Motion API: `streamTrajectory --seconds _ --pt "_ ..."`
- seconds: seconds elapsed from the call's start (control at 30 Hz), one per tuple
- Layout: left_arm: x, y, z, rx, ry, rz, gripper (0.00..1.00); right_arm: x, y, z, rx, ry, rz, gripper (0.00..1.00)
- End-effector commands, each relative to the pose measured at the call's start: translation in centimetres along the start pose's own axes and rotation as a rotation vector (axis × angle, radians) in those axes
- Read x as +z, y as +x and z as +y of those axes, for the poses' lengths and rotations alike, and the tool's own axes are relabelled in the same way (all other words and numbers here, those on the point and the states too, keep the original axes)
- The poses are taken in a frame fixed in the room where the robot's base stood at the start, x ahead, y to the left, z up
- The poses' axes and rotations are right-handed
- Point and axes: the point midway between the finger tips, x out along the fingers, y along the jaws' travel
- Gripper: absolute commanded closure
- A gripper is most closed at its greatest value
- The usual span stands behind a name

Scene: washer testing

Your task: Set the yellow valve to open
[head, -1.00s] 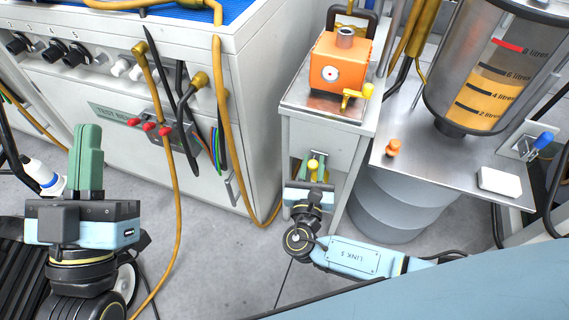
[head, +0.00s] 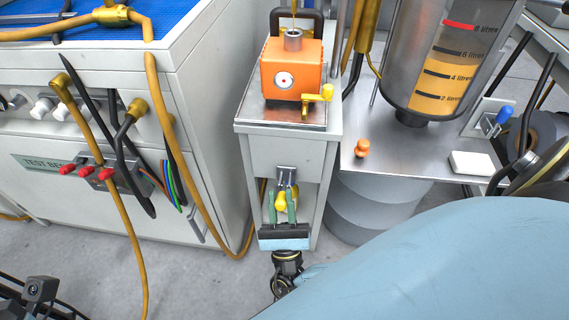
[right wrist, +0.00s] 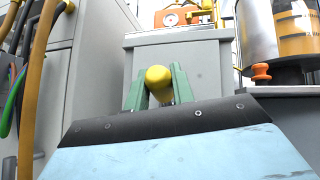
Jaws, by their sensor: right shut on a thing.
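The yellow valve (head: 281,200) is on the front of the narrow grey cabinet, below a small metal bracket, in the head view. My right gripper (head: 281,208) is shut on its yellow handle, with a green finger on each side. In the right wrist view the rounded end of the yellow handle (right wrist: 158,77) points toward the camera, between the green fingers (right wrist: 160,92). The valve's body and pivot are mostly hidden, so I cannot tell its setting. The fingers of my left gripper are out of view.
An orange pump (head: 291,70) with a small yellow crank stands on the cabinet (head: 258,150). A metal shelf (head: 410,150) to the right carries an orange knob, a white block and a measuring cylinder (head: 450,65). Hoses (head: 185,170) hang on the test bench at left.

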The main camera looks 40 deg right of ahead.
Motion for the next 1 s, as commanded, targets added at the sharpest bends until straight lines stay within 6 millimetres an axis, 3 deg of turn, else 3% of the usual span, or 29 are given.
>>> streamTrajectory --seconds 0.53,0.57,0.7,1.0 --pt "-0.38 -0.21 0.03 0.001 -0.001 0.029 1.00 -0.01 -0.15 0.25 0.004 -0.002 -0.027 1.00" --pt "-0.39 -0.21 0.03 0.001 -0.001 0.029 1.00 -0.02 -0.15 0.25 0.005 -0.002 -0.027 0.73" --pt "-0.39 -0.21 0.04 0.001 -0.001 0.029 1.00 -0.01 -0.14 0.26 0.004 -0.002 -0.026 0.55" --pt "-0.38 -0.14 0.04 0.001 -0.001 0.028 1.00 0.06 -0.08 0.26 0.004 -0.001 -0.025 0.54"
